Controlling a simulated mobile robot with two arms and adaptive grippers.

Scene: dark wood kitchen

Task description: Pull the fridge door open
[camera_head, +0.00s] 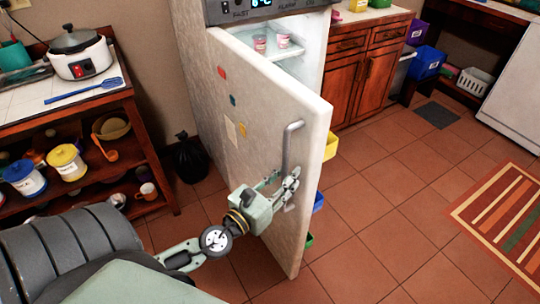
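The fridge door (236,135) is a pale, speckled panel that stands part-way open, swung out from the fridge body. A grey vertical bar handle (288,148) is near its free edge. My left gripper (281,179) is at the lower part of this handle, with its fingers on either side of the bar and apparently closed on it. The fingers hide the handle's lower end. The lit inside of the fridge (285,40) shows above the door, with small cups on a shelf. My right gripper is not in view.
A wooden shelf unit (153,150) with a rice cooker (80,55) stands at the left. The tiled floor (375,225) right of the door is clear up to a striped rug (505,215).

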